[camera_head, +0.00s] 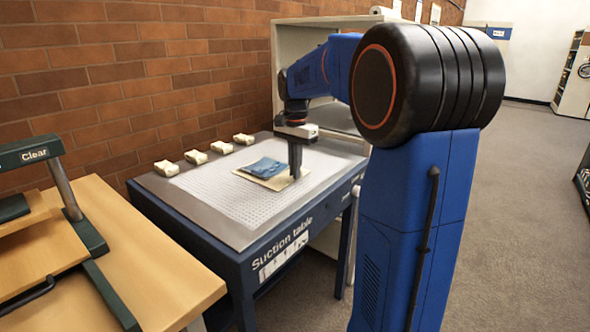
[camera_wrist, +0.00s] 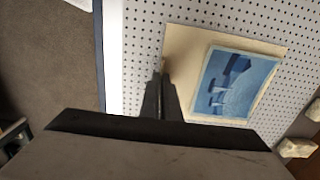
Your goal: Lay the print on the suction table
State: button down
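The print (camera_head: 264,166) is a blue picture with a pale border on a larger cream backing (camera_head: 279,182). It lies over the perforated top of the suction table (camera_head: 228,205), right of the middle of the white area. In the wrist view the print (camera_wrist: 235,83) shows a few pale shapes on blue. My gripper (camera_head: 295,172) points down at the right edge of the backing. In the wrist view my gripper (camera_wrist: 162,78) has its fingers close together with the backing's edge between the tips. Whether the whole backing touches the table is hard to tell.
Several small cream blocks (camera_head: 196,157) stand along the table's back edge by the brick wall. A grey cabinet (camera_head: 290,50) stands behind. Carpet at right is open.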

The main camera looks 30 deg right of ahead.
jog(key=shift+f, duration=0.1)
jog(key=c, duration=2)
grip_release()
notch_tip(320, 180, up, 12)
jog(key=shift+r, duration=0.15)
jog(key=s+a+f+n+t, duration=0.1)
jog(key=s+a+f+n, duration=0.3)
jog(key=s+f, duration=0.3)
jog(key=s+a+f+n+t, duration=0.2)
jog(key=s+a+f+n, duration=0.3)
jog(key=s, duration=0.8)
jog(key=s+a+f+n+t, duration=0.1)
jog(key=s+a+f+n, duration=0.4)
jog(key=s+f, duration=0.3)
jog(key=shift+s+a+f+t, duration=0.2)
jog(key=shift+s+a, duration=0.25)
jog(key=shift+s, duration=0.1)
jog(key=shift+s+a+f+t, duration=0.2)
jog(key=shift+s+a, duration=0.25)
jog(key=shift+s, duration=0.1)
